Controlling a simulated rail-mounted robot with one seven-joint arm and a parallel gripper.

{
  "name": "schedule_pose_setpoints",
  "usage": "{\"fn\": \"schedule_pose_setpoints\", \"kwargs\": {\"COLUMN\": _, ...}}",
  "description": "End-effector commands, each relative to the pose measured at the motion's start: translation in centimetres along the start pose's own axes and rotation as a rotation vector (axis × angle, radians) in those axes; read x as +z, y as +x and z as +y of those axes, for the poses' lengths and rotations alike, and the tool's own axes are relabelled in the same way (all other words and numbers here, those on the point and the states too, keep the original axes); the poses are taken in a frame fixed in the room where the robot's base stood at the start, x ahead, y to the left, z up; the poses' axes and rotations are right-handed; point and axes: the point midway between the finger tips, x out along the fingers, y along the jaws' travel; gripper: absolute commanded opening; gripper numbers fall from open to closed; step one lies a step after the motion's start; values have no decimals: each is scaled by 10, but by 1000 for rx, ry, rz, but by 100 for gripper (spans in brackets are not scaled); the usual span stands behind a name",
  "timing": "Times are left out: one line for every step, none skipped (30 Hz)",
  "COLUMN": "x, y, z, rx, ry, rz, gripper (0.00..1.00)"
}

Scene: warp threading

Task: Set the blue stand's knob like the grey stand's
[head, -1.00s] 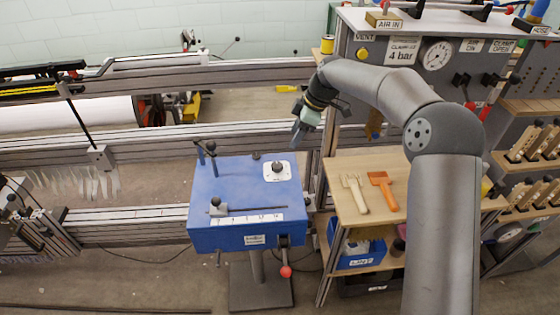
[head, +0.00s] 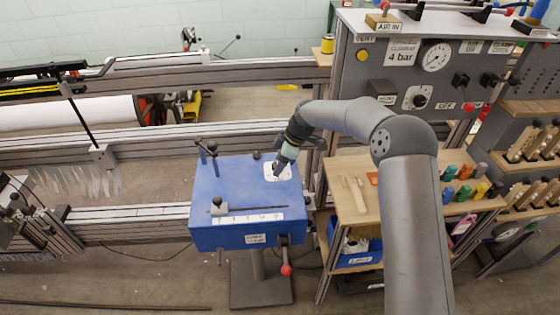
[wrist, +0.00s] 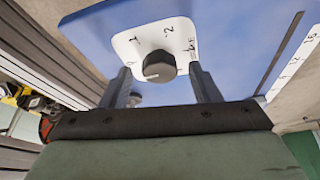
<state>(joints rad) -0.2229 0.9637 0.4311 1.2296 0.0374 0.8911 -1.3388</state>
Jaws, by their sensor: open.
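The blue stand (head: 235,185) is a box on a pedestal in the head view. Its knob (wrist: 159,66) shows in the wrist view as a dark round knob on a white plate (wrist: 125,42) with marks including 1 and 2. I cannot read the knob's setting. My gripper (head: 281,166) is over this plate and hides the knob in the head view. In the wrist view my gripper (wrist: 163,88) is open, with one finger on each side and the knob beyond the tips, apart from them. A grey panel (head: 395,75) carries a dark knob (head: 420,101) on a white plate; whether this is the grey stand is unclear.
The blue stand also has a slider (head: 218,208) over a scale, a lever with a red ball (head: 286,270) and an upright handle (head: 207,150). A wooden shelf (head: 375,213) with tools stands to the right. Metal rails (head: 150,140) run behind.

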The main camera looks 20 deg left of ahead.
Motion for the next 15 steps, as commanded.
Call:
{"fn": "schedule_pose_setpoints", "kwargs": {"x": 0, "y": 0, "z": 0, "rx": 0, "ry": 0, "rz": 0, "gripper": 56}}
{"fn": "schedule_pose_setpoints", "kwargs": {"x": 0, "y": 0, "z": 0, "rx": 0, "ry": 0, "rz": 0, "gripper": 51}}
{"fn": "schedule_pose_setpoints", "kwargs": {"x": 0, "y": 0, "z": 0, "rx": 0, "ry": 0, "rz": 0, "gripper": 40}}
{"fn": "schedule_pose_setpoints", "kwargs": {"x": 0, "y": 0, "z": 0, "rx": 0, "ry": 0, "rz": 0, "gripper": 31}}
{"fn": "schedule_pose_setpoints", "kwargs": {"x": 0, "y": 0, "z": 0, "rx": 0, "ry": 0, "rz": 0, "gripper": 23}}
{"fn": "schedule_pose_setpoints", "kwargs": {"x": 0, "y": 0, "z": 0, "rx": 0, "ry": 0, "rz": 0, "gripper": 12}}
{"fn": "schedule_pose_setpoints", "kwargs": {"x": 0, "y": 0, "z": 0, "rx": 0, "ry": 0, "rz": 0, "gripper": 12}}
{"fn": "schedule_pose_setpoints", "kwargs": {"x": 0, "y": 0, "z": 0, "rx": 0, "ry": 0, "rz": 0, "gripper": 12}}
{"fn": "schedule_pose_setpoints", "kwargs": {"x": 0, "y": 0, "z": 0, "rx": 0, "ry": 0, "rz": 0, "gripper": 12}}
{"fn": "schedule_pose_setpoints", "kwargs": {"x": 0, "y": 0, "z": 0, "rx": 0, "ry": 1, "rz": 0, "gripper": 12}}
{"fn": "schedule_pose_setpoints", "kwargs": {"x": 0, "y": 0, "z": 0, "rx": 1, "ry": 2, "rz": 0, "gripper": 12}}
{"fn": "schedule_pose_setpoints", "kwargs": {"x": 0, "y": 0, "z": 0, "rx": 2, "ry": 4, "rz": 0, "gripper": 12}}
{"fn": "schedule_pose_setpoints", "kwargs": {"x": 0, "y": 0, "z": 0, "rx": 3, "ry": 6, "rz": 0, "gripper": 12}}
{"fn": "schedule_pose_setpoints", "kwargs": {"x": 0, "y": 0, "z": 0, "rx": 5, "ry": 10, "rz": 0, "gripper": 12}}
{"fn": "schedule_pose_setpoints", "kwargs": {"x": 0, "y": 0, "z": 0, "rx": 8, "ry": 17, "rz": 0, "gripper": 12}}
